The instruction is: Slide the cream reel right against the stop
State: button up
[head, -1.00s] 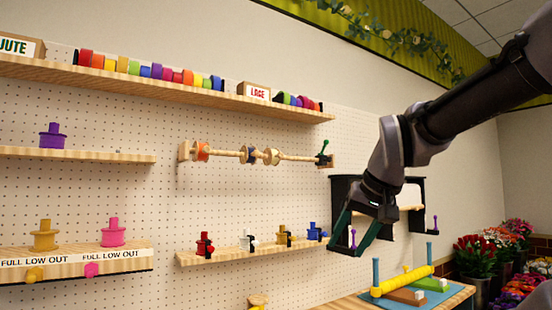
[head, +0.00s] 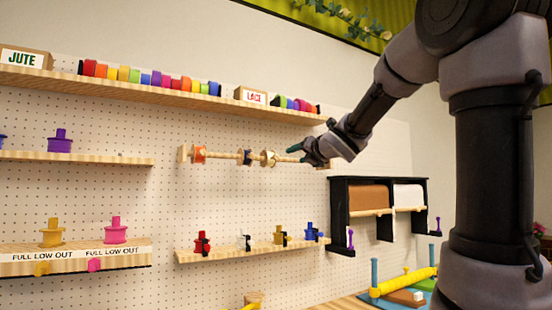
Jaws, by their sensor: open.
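The cream reel (head: 268,158) sits on a horizontal wooden rod (head: 224,155) fixed to the pegboard, right of the rod's middle. A narrower dark-edged reel (head: 245,157) is close on its left. An orange-faced reel (head: 199,155) is at the rod's left end. My gripper (head: 301,152) is at the rod's right part, a short way right of the cream reel and apart from it in the picture. Its jaws are open and appear empty. The green-knobbed stop at the rod's right end is hidden behind my gripper and wrist.
A long shelf (head: 150,93) with colored spools and labelled boxes runs above the rod. A lower shelf (head: 250,250) holds several small colored reels. A black paper-roll holder (head: 340,215) hangs below right. The pegboard just below the rod is clear.

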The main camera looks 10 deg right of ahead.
aim_at(277, 157)
jog(key=w+a+n, duration=0.1)
jog(key=w, duration=0.2)
jog(key=w+a+n+y, duration=0.1)
jog(key=w+a, duration=0.1)
jog(key=w, duration=0.2)
jog(key=w+a+n, duration=0.1)
jog(key=w+a, duration=0.1)
jog(key=w, duration=0.2)
jog(key=shift+r, duration=0.25)
grip_shut()
dwell(1.1)
